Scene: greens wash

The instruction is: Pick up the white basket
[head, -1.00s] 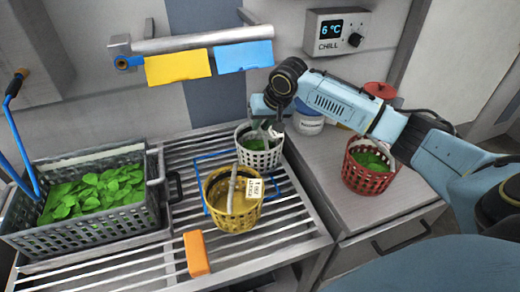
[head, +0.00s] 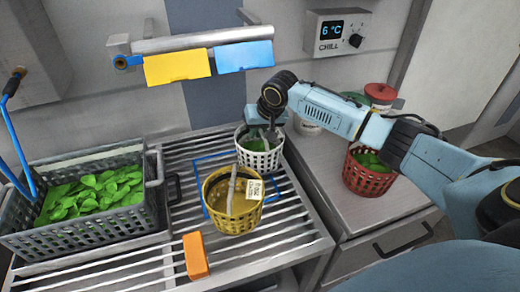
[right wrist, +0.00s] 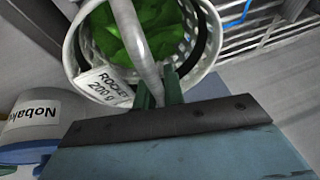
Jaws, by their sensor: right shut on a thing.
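The white basket (head: 262,160) stands on the slatted metal rack (head: 290,208), behind the yellow basket (head: 233,220). It holds green leaves. My right gripper (head: 266,131) reaches down over it from above. In the right wrist view the white basket (right wrist: 208,62) shows with its pale handle (right wrist: 134,45) and a tag (right wrist: 104,85) reading "ROCKET 200 g". My right gripper (right wrist: 160,94) is shut on the handle there. I cannot tell any gap under the basket. My left gripper is not in view.
The yellow basket stands close in front. A red basket (head: 366,182) with greens is on the counter at right, a grey crate (head: 80,230) of leaves at left. An orange block (head: 196,256) lies on the front rack. A rail (head: 200,39) with cloths hangs behind.

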